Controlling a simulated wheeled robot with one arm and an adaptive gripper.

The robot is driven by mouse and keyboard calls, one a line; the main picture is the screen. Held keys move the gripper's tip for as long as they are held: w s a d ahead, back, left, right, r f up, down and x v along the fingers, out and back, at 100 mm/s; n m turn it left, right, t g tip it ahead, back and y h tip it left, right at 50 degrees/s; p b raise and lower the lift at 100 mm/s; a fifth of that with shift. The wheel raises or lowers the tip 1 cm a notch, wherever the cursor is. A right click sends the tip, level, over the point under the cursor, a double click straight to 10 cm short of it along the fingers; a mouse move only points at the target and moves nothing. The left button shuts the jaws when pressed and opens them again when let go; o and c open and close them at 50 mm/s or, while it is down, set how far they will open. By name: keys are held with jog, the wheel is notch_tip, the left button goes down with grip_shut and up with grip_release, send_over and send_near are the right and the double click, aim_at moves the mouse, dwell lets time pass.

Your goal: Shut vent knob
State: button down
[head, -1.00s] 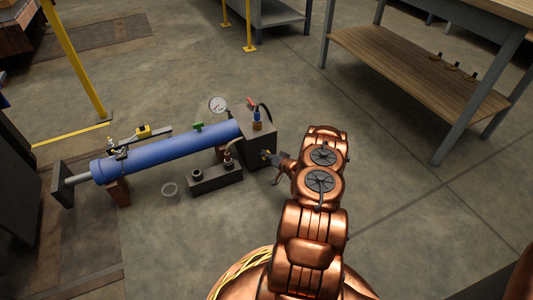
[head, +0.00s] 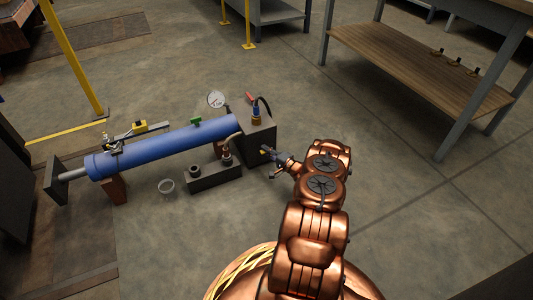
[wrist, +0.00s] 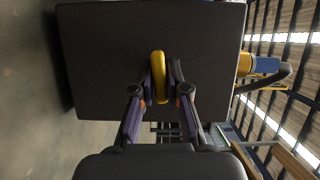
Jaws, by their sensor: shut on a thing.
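A yellow knob (wrist: 159,75), seen edge-on in the wrist view, stands out from the face of a dark grey block (wrist: 105,60). My gripper (wrist: 163,78) has one finger on each side of it and is shut on it. The fingers hide part of the knob's sides. In the head view the knob (head: 264,150) is a small yellow spot on the right side of the block (head: 258,140), with my gripper (head: 270,153) against it. The knob's turn angle is too small to read.
A blue cylinder (head: 165,147) joins the block's left side. A pressure gauge (head: 216,99) and a red-handled fitting with a black hose (head: 257,112) are near the block. A workbench (head: 425,70) stands right.

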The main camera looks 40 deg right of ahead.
jog(key=shift+m, duration=0.4)
jog(key=c, duration=1.2)
grip_release()
jog(key=shift+s, duration=0.1)
jog(key=s, duration=1.1)
jog(key=shift+s+d, duration=0.3)
jog(key=shift+s, duration=0.1)
